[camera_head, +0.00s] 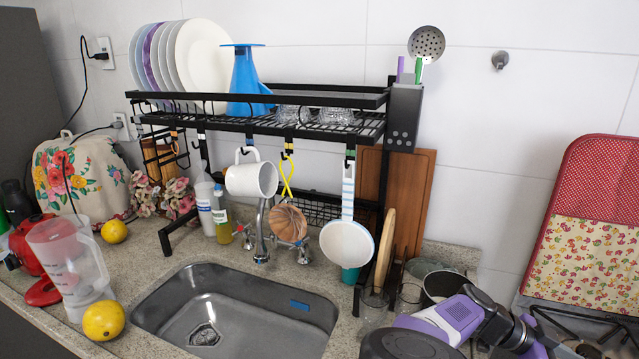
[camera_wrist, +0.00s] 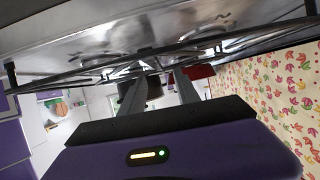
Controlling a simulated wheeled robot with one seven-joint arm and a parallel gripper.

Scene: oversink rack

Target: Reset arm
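My arm, purple and grey, reaches in at the bottom right of the head view, low beside the stove. In the wrist view my gripper (camera_wrist: 159,82) shows two grey fingers spread apart with a gap between them, so it is open. I see nothing held between the fingers. The fingertips point toward the stove top and its black grates (camera_wrist: 110,65). In the head view the gripper fingers are not clearly visible at the lower right edge.
A black two-tier rack (camera_head: 345,97) with plates, a blue jug (camera_head: 245,80) and hanging utensils stands over the sink (camera_head: 230,330). A stove (camera_head: 575,325) with a red floral cover (camera_head: 600,200) is at right. A pot (camera_head: 445,287) sits close to my arm. A blender jug (camera_head: 70,270) is left.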

